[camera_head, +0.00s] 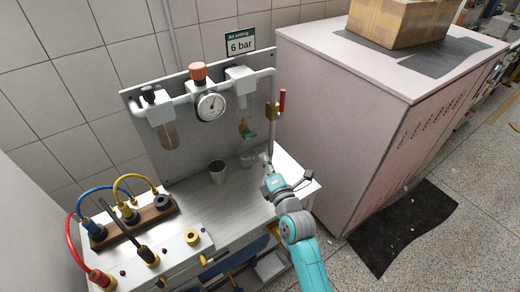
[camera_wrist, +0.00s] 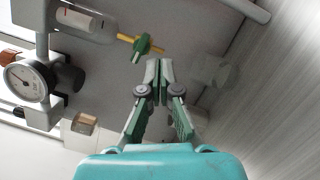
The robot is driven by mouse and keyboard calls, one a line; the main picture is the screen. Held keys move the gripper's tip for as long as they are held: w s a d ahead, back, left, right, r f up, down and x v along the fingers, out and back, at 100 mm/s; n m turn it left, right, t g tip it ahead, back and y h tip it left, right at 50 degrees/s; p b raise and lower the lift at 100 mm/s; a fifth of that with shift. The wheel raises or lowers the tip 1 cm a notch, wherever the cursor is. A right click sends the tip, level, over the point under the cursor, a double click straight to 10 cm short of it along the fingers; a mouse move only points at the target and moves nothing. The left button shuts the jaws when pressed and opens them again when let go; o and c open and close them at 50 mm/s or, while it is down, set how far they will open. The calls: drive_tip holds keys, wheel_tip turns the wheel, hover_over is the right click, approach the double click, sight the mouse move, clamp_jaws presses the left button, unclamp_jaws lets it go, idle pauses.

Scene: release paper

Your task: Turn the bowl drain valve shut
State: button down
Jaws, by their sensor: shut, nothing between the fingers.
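The bowl drain valve has a green handle (camera_head: 249,134) on a brass-yellow stem below the right-hand bowl (camera_head: 241,101) on the panel. In the wrist view the green handle (camera_wrist: 142,47) lies crosswise to the yellow stem (camera_wrist: 125,38), under the clear bowl (camera_wrist: 88,22). My gripper (camera_wrist: 158,70) is shut and empty. Its fingertips appear close to the handle, just below and right of it in that view; I cannot tell whether they touch. In the head view my gripper (camera_head: 267,164) is below and right of the valve, its fingertips hard to make out.
A gauge (camera_head: 210,106) and an orange knob (camera_head: 198,72) sit left of the bowl. A pipe with a red-handled valve (camera_head: 282,100) runs down at the right. A dark cup (camera_head: 217,172) stands on the bench. A large pinkish cabinet (camera_head: 345,120) closes off the right side.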

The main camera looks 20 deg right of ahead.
sight(251, 137)
drive_tip(key=s, duration=0.4)
drive_tip(key=shift+s+d+f, duration=0.2)
drive_tip(key=c, duration=1.5)
unclamp_jaws()
drive_tip(key=shift+s, duration=0.15)
drive_tip(key=shift+c, duration=0.2)
drive_tip(key=o, duration=0.8)
drive_tip(key=shift+d+r+m, duration=0.1)
drive_tip(key=shift+m, duration=0.6)
drive_tip(key=shift+o, duration=1.1)
drive_tip(key=shift+w+m, duration=0.25)
drive_tip(key=shift+m, duration=0.35)
drive_tip(key=w+a+r+m+y, duration=0.1)
drive_tip(key=w+m, duration=0.3)
drive_tip(key=m, duration=0.2)
drive_tip(key=w+a+r+m+g+y, duration=0.1)
drive_tip(key=w+m, duration=0.3)
drive_tip(key=m, duration=0.2)
drive_tip(key=w+a+r+m+y, duration=0.1)
drive_tip(key=w+r+m+y, duration=0.1)
drive_tip(key=w+m, duration=0.3)
drive_tip(key=shift+a+m+g, duration=0.15)
drive_tip(key=shift+m+g, duration=0.25)
drive_tip(key=shift+m, duration=0.5)
